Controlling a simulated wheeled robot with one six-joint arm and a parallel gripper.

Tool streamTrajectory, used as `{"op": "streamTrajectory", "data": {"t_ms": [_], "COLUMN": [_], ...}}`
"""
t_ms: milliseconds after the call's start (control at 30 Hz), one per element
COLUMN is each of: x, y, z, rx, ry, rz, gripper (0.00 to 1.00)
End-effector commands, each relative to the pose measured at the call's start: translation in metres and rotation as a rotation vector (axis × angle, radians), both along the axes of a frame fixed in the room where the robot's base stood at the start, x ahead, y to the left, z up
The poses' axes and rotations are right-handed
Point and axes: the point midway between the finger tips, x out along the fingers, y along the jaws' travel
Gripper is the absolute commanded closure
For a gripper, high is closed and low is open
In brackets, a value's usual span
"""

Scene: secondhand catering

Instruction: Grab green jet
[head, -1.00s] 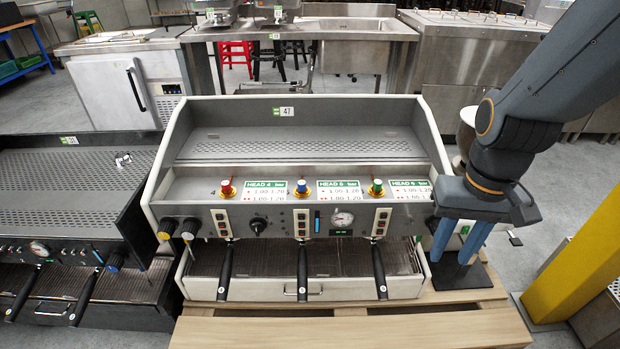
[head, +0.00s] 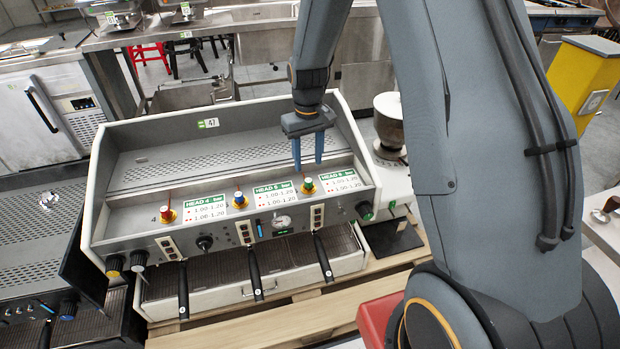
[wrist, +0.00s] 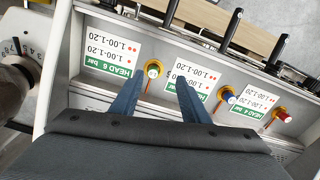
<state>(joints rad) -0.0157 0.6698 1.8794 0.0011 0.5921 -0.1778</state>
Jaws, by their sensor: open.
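The green jet (head: 308,184) is a small green-topped piece on a yellow base, upright on the espresso machine's front ledge by the HEAD 6 label. It also shows in the wrist view (wrist: 152,70), with a pale centre. My gripper (head: 308,166) is open and empty, its two blue fingers pointing down just above the jet. In the wrist view the jet shows between the fingertips (wrist: 160,77), closer to the left one. I cannot tell the exact height gap. A blue jet (head: 239,199) and a red jet (head: 167,214) stand in line to the left.
The espresso machine (head: 130,172) has raised side walls and a back wall around its top. White label cards (head: 275,196) lie beside the jets. A coffee grinder (head: 388,125) stands close on the right. Portafilter handles (head: 255,275) stick out in front.

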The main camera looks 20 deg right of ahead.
Motion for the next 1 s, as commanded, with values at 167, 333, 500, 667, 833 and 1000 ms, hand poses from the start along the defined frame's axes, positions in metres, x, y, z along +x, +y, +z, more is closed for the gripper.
{"op": "streamTrajectory", "data": {"t_ms": [167,333,500,667,833,1000], "x": [0.024,0.03,0.03,0.029,0.027,0.027], "y": [-0.001,-0.002,-0.003,-0.004,-0.008,-0.009], "z": [-0.013,-0.024,-0.04,-0.051,-0.069,-0.088], "rx": [0.0,0.0,0.0,-0.001,-0.001,0.0], "ry": [0.002,0.002,0.002,0.003,0.004,0.002], "rz": [0.026,0.033,0.032,0.032,0.031,0.032], "gripper": [0.58,0.58,0.58,0.58,0.58,0.58]}}
